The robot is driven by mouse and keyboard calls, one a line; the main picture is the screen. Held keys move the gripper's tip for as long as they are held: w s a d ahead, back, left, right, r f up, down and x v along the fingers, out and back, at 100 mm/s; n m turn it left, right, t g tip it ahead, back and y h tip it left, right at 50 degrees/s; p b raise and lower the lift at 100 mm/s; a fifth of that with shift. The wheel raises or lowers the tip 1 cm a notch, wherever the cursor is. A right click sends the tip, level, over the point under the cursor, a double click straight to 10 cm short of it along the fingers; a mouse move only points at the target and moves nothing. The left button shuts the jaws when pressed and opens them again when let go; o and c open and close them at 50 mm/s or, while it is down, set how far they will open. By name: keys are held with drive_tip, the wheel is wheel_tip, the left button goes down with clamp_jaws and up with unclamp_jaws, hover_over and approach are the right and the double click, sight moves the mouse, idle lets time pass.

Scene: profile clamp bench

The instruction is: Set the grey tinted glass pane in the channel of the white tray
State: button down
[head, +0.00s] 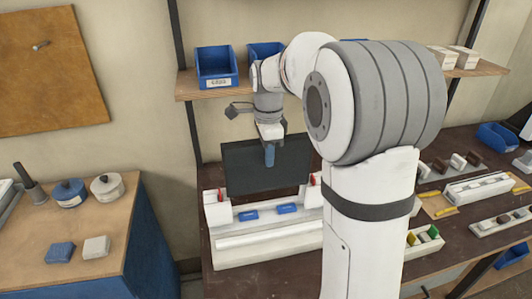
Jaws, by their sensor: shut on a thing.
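The dark grey tinted glass pane (240,170) stands upright in my gripper (269,154), which is shut on its upper edge right of the middle. The near finger is blue and lies over the pane's face. The white tray (265,247) is on the dark bench below, with a long groove along its front part. The pane's lower edge appears just above the tray's back part, between its two white end posts. I cannot tell whether it touches the tray. My arm hides the tray's right end.
Two blue blocks (248,215) sit on the tray between the posts, which carry red marks. A shelf with blue bins (216,66) is behind my gripper. Further right on the bench are white fixtures (478,189) and small parts. A separate wooden-topped cabinet (80,240) stands left.

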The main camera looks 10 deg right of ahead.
sight(268, 181)
drive_tip(key=shift+f+b, duration=0.4)
drive_tip(key=shift+f, duration=0.2)
drive_tip(key=shift+f+b, duration=0.7)
drive_tip(key=shift+f, duration=0.35)
drive_tip(key=shift+f+b, duration=0.7)
drive_tip(key=shift+f, duration=0.35)
drive_tip(key=shift+f+b, duration=0.9)
drive_tip(key=shift+f, duration=0.5)
drive_tip(key=shift+f+b, duration=0.55)
drive_tip(key=shift+f, duration=0.25)
drive_tip(key=c, duration=1.2)
unclamp_jaws()
drive_tip(key=shift+o, duration=0.2)
